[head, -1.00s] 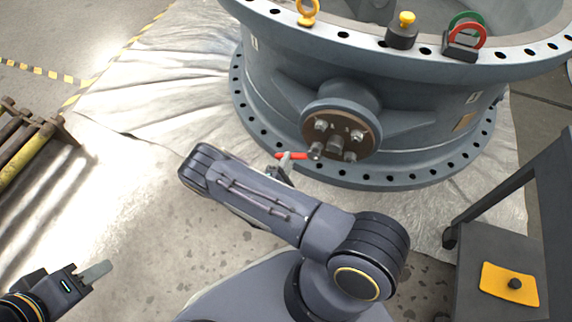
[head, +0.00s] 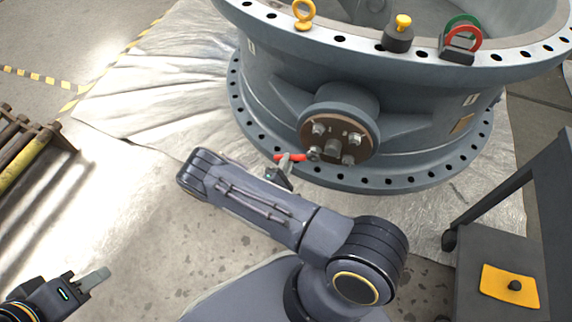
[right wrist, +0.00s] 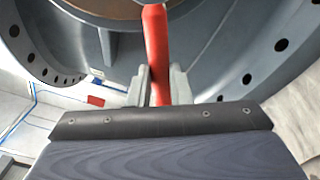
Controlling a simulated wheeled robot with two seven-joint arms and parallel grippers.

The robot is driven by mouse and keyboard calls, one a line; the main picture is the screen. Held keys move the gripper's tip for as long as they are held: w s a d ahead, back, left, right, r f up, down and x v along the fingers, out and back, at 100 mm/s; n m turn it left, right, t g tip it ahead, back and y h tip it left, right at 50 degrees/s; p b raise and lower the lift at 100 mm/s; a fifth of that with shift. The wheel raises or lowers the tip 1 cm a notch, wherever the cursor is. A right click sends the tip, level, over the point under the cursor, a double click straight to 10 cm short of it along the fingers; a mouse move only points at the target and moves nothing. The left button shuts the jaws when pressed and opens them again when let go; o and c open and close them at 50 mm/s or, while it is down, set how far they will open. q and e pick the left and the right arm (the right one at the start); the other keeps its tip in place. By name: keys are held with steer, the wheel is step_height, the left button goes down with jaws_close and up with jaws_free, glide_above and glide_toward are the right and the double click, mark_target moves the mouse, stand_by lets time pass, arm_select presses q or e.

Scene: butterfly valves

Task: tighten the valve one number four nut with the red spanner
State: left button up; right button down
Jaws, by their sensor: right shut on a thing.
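The grey valve (head: 420,150) stands at the upper middle of the head view. Its round boss carries a brown plate (head: 342,123) with several nuts around a central stub (head: 333,146). My right gripper (head: 285,166) is shut on the red spanner (head: 291,157), just left of the plate. The spanner's far end meets the lower left nut (head: 313,154); whether it is seated around it cannot be made out. In the right wrist view the red handle (right wrist: 158,55) runs away between the two fingers. The nut numbers are too small to read. My left gripper (head: 97,277) is low at the left, away from the valve.
A dark cart (head: 485,255) with a yellow pad (head: 510,284) stands at the right. A rusty rack (head: 20,155) is at the left edge. A yellow eyebolt (head: 304,12) and other fittings sit on the valve's top rim. The floor between rack and valve is clear.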

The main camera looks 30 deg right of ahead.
steer(key=shift+w+d, duration=0.2)
steer(key=shift+d, duration=0.05)
steer(key=shift+w+d, duration=0.35)
steer(key=shift+d, duration=0.1)
stand_by(0.4)
steer(key=shift+r, duration=0.1)
stand_by(0.4)
steer(key=shift+w+a+r+m+p, duration=0.15)
steer(key=shift+w+r+m+p, duration=0.1)
steer(key=shift+r+m+p, duration=0.75)
steer(key=shift+w+a+r+m+p, duration=0.1)
steer(key=shift+w+r+m+p, duration=0.15)
steer(key=shift+r+m+p, duration=0.95)
steer(key=shift+r+m, duration=0.2)
steer(key=shift+m, duration=0.45)
steer(key=shift+r+m+p, duration=0.2)
steer(key=shift+r+m, duration=0.2)
steer(key=shift+m, duration=0.45)
steer(key=shift+s+d+r+m+p, duration=0.1)
steer(key=shift+r+m+p, duration=0.35)
steer(key=shift+m, duration=0.1)
steer(key=shift+s+d+r+m+p, duration=0.1)
steer(key=shift+r+m+p, duration=0.3)
steer(key=shift+m, duration=0.15)
steer(key=shift+f, duration=0.2)
steer(key=shift+f+b, duration=0.15)
steer(key=shift+b, duration=0.2)
